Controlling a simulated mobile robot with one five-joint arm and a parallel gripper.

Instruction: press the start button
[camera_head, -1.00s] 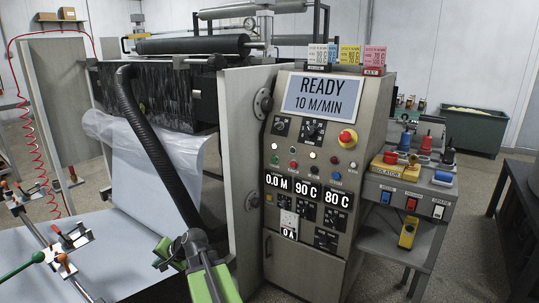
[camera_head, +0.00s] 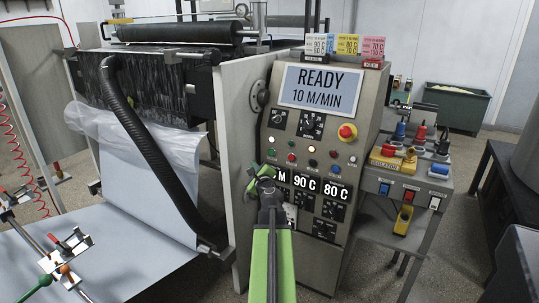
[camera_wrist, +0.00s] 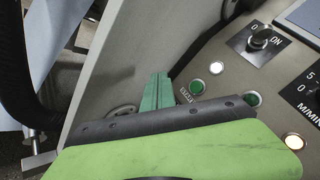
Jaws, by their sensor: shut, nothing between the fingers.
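The control panel (camera_head: 331,137) is a grey cabinet front with rows of small buttons and lamps. A green button (camera_head: 271,152) sits at the left of the button row; which button is labelled start is too small to read. In the wrist view a green button (camera_wrist: 197,87) lies close to the right of my fingertips, with a partly covered label beside it. Another green one (camera_wrist: 253,98) is farther right. My gripper (camera_head: 258,174) is shut and empty, just below and left of the button row. It also shows in the wrist view (camera_wrist: 157,92). I cannot tell whether it touches the panel.
The screen (camera_head: 321,87) reads READY, 10 M/MIN. A red emergency knob (camera_head: 347,132) is at the panel's right. A grey side plate (camera_head: 234,130) and black hose (camera_head: 140,140) stand left of it. A side stand (camera_head: 405,185) with tools is at the right.

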